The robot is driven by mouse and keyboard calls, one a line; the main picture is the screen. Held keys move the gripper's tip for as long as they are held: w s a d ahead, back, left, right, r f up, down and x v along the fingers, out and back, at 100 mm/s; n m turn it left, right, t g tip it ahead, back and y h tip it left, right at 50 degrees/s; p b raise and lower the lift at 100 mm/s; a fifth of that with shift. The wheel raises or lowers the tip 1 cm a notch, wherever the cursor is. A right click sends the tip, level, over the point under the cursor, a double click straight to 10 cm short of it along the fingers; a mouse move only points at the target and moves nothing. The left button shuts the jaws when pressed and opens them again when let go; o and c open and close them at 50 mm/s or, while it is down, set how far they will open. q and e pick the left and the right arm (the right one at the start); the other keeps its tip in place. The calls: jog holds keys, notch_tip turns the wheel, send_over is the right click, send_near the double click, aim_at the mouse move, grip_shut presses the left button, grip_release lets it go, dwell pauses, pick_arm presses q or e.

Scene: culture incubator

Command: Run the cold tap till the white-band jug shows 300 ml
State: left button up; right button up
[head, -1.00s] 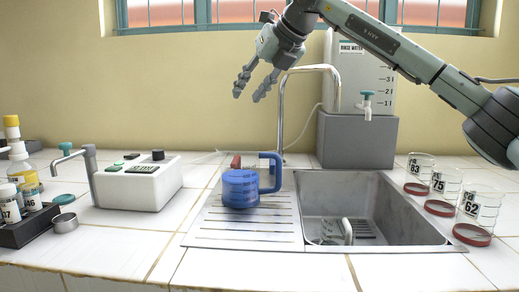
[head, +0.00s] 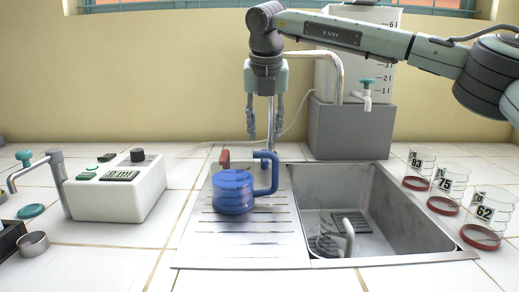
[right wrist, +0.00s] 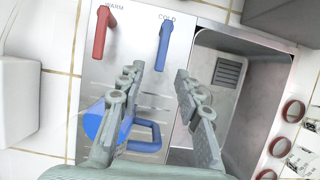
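My right gripper (head: 264,137) is open and empty, pointing down in front of the tap column, above the back of the drainboard. In the right wrist view its fingertips (right wrist: 158,70) lie on either side of the near end of the blue lever (right wrist: 164,45) marked COLD; contact cannot be told. The red WARM lever (right wrist: 102,32) stands left of it. A blue jug (head: 232,192) stands upright on the drainboard, its handle hiding much of the cold lever in the head view. A pale-handled clear jug (head: 329,243) is in the sink; its band and level are unreadable. My left gripper is out of view.
The tap spout (head: 338,72) arches over the sink (head: 385,220). A rinse-water tank (head: 372,50) stands on a grey block behind. Several numbered beakers (head: 484,212) stand at the right. A white device (head: 115,190) with a small spout sits left of the drainboard.

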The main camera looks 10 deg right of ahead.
aim_at(265, 164)
jog(key=x, duration=0.7)
jog(key=shift+d, duration=0.15)
jog(key=shift+c, duration=0.2)
grip_shut()
